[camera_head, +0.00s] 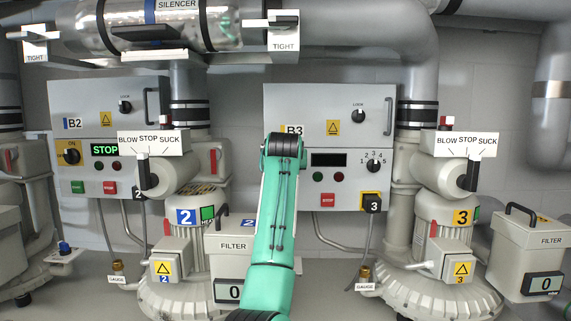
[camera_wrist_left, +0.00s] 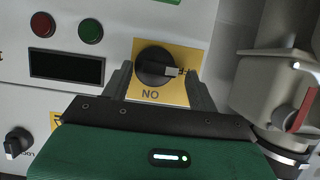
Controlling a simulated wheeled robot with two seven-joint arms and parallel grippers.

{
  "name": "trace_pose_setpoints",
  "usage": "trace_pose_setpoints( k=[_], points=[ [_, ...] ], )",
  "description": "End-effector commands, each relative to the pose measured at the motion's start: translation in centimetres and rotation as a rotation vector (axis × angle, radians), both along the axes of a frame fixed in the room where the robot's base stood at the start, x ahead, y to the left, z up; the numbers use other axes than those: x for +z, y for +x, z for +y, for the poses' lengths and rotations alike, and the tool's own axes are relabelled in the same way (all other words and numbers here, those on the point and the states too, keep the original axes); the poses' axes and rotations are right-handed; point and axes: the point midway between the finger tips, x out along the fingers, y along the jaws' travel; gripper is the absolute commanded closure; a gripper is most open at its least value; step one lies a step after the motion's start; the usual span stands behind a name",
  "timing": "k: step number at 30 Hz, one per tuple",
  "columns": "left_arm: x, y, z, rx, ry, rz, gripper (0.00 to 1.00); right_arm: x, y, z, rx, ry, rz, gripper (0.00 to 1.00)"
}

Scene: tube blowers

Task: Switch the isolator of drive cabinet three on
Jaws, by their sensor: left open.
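Drive cabinet three (camera_head: 300,105), marked B3, stands right of centre in the head view. Its display (camera_head: 328,160) is dark. My left arm covers its isolator there. The left wrist view looks upside down and shows the isolator's black knob (camera_wrist_left: 153,66) on a yellow plate (camera_wrist_left: 145,97). The knob's pale pointer lies sideways, to the right in that picture, not at the ON mark. My left gripper (camera_wrist_left: 158,75) is open, with one finger on each side of the knob; I cannot tell whether they touch it. My right gripper is not in view.
Cabinet B2 (camera_head: 85,95) stands to the left, its display lit STOP. Blower three (camera_head: 445,225) and its filter box (camera_head: 530,235) stand right. In the left wrist view, a grey housing with a red lever (camera_wrist_left: 303,108) is close beside the right finger.

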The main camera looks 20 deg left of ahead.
Motion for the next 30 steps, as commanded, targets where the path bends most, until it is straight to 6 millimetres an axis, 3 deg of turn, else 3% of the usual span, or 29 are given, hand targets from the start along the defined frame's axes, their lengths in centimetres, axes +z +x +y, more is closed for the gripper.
trace_pose_setpoints(
  k=[4, 10, 11, 20, 30],
  points=[
    [-0.01, -0.01, -0.01, 0.000, 0.000, 0.000, 0.44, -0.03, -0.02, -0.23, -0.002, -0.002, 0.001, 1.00],
    [0.01, -0.02, -0.03, 0.000, 0.000, 0.000, 0.83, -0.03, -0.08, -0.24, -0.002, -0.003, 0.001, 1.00],
    [0.02, -0.03, -0.03, 0.000, 0.001, 0.000, 0.85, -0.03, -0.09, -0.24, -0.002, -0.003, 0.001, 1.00],
    [0.07, -0.02, -0.11, -0.001, 0.033, 0.008, 0.85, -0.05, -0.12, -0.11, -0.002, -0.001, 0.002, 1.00],
    [0.17, 0.08, -0.38, 0.000, 0.238, 0.066, 0.85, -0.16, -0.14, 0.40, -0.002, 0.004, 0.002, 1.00]
  ],
)
